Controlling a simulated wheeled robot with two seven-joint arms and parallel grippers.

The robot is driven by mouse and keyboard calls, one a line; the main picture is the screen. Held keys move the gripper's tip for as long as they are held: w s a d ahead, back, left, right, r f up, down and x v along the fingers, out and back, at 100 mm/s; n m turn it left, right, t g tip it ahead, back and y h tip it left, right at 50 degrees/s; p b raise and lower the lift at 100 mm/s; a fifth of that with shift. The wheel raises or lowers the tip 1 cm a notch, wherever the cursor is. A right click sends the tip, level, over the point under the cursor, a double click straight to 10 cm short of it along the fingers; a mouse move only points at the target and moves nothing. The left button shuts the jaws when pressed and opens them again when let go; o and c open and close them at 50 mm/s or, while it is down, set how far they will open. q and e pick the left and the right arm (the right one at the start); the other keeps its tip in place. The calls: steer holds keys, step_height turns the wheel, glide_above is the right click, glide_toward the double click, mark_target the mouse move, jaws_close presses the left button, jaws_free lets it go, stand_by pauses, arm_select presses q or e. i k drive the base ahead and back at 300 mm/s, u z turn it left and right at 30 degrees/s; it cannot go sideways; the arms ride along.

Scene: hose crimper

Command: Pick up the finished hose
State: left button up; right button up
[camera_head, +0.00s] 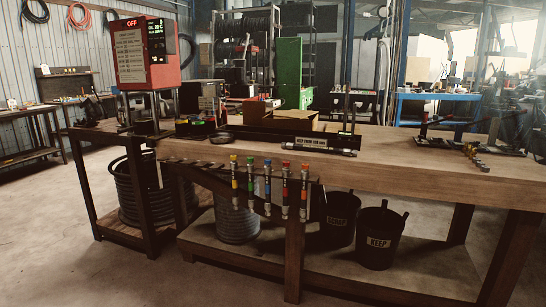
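A short dark hose (335,151) with what look like metal ends lies along the bench near its front edge, in front of a dark tray (270,136). It is small, and I cannot tell for sure that it is the finished one. Several short hose-like pieces with coloured tops, among them a blue one (267,185), hang upright in a row at the bench's front edge. The red crimper-like machine (147,55) stands at the left with its display reading OFF. Neither of my grippers can be made out in this view.
The wooden bench (400,160) has bare room right of the tray. Dark fixtures (470,150) stand at its right end. A cardboard box (290,120) stands behind the tray.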

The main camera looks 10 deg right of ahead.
mark_target(292, 146)
steer(key=z, duration=0.75)
steer(key=i, duration=0.65)
steer(key=z, duration=0.8)
steer(key=i, duration=1)
steer(key=u, duration=0.2)
